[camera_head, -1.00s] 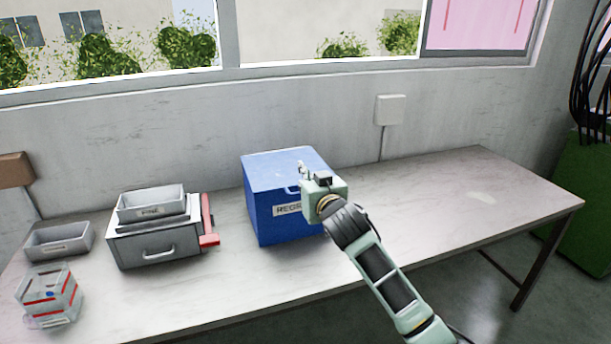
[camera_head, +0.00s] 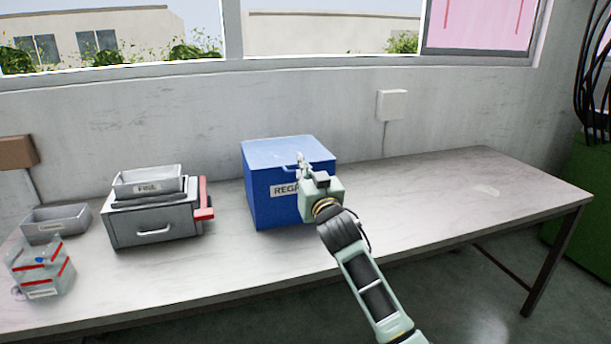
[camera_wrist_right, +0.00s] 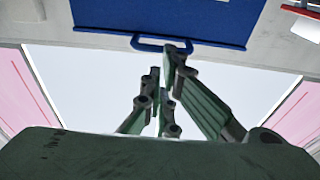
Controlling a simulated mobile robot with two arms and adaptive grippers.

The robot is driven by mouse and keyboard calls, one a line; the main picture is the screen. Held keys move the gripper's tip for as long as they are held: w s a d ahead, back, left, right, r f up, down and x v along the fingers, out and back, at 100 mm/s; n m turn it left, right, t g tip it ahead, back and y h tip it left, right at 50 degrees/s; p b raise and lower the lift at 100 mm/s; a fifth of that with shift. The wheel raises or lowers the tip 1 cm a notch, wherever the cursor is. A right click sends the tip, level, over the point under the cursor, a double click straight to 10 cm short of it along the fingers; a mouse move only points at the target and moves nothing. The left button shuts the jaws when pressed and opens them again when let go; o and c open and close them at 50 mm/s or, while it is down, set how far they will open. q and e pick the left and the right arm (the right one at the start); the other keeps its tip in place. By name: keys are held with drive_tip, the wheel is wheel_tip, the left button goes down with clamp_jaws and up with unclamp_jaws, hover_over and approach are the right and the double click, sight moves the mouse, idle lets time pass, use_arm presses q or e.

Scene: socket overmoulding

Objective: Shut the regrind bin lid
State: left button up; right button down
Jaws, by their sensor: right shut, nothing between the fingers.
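The blue regrind bin (camera_head: 268,205) stands on the bench against the wall. Its lid (camera_head: 280,149) lies flat across the top and looks shut. My right gripper (camera_head: 302,162) is at the bin's front top edge, right of the middle, shut and empty. It hides part of the label and the front right of the bin. In the right wrist view the blue lid handle (camera_wrist_right: 150,46) sticks out from the blue edge, and my fingertips (camera_wrist_right: 163,62) are right by it. I cannot tell whether they touch. My left gripper is out of view.
Left of the bin stands a grey drawer unit (camera_head: 128,231) with a red lever (camera_head: 204,198) and a tray labelled FINE (camera_head: 148,188) on top. A grey tray (camera_head: 57,226) and a red-banded clear box (camera_head: 42,272) are farther left. The bench (camera_head: 440,190) is clear to the right.

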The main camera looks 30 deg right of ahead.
idle(0.5)
drive_tip(key=v, duration=1.2)
